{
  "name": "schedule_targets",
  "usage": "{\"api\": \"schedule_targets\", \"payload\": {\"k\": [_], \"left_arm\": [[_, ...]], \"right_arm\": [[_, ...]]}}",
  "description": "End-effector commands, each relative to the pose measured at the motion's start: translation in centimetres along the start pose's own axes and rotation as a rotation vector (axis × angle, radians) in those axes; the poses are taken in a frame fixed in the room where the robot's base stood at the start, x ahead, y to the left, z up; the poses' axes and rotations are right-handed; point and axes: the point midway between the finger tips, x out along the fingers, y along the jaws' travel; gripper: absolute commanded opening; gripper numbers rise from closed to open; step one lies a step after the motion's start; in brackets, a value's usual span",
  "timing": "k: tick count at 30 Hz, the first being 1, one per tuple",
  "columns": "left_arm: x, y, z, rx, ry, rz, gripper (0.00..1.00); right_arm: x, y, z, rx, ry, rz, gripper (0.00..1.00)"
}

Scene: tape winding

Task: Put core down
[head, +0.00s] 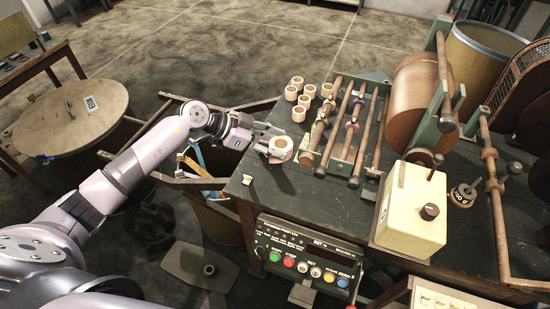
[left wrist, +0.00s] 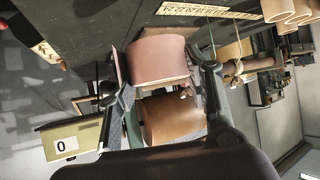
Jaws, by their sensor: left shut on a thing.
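My left gripper (head: 271,143) is shut on a pale tan core (head: 281,147) at the left part of the dark workbench (head: 250,188). In the left wrist view the core (left wrist: 158,62) sits between the two fingers (left wrist: 160,72), with its curved pinkish-brown side showing. A dark shadow lies on the bench just below the core. I cannot tell whether the core touches the bench top. Several similar cores (head: 299,113) stand grouped behind it. My right gripper is not in view.
The winding machine's rollers (head: 341,135) stand to the right of the held core, with a large brown roll (head: 415,95) beyond. A cream box (head: 412,213) is at the front right. A control panel (head: 303,258) is below the bench edge. Bare bench lies in front of the core.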

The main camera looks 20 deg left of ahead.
Motion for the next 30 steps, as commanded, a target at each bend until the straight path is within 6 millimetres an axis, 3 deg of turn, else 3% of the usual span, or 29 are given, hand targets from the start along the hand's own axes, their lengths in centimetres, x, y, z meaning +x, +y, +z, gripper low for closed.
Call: {"api": "schedule_targets", "payload": {"k": [15,25,26,30], "left_arm": [[3.7,0.0,5.4,-0.002,0.001,0.000,0.00],[3.9,0.0,5.8,0.001,0.000,0.000,0.00],[3.9,0.0,5.9,0.001,0.000,0.001,0.47],[3.9,0.0,5.8,0.001,0.000,0.001,0.54]], "right_arm": [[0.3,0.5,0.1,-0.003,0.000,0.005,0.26],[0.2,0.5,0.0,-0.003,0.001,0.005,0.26],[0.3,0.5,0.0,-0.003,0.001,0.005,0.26],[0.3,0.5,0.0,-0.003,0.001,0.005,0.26]]}}
